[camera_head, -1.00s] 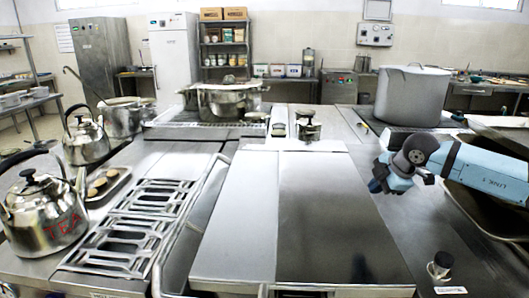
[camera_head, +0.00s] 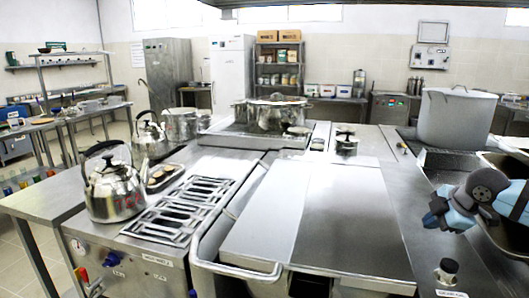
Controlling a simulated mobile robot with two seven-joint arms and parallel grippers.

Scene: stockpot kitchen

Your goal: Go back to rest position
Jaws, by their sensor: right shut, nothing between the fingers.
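My right gripper (camera_head: 432,219) shows at the right of the head view. It is shut and empty, above the steel counter and to the right of the flat steel cover (camera_head: 345,235). My right arm comes in from the right edge behind it. My left gripper is not in view.
A large stockpot (camera_head: 456,118) stands at the back right, behind my right arm. Kettles (camera_head: 116,190) and a pot (camera_head: 277,113) stand to the left and back.

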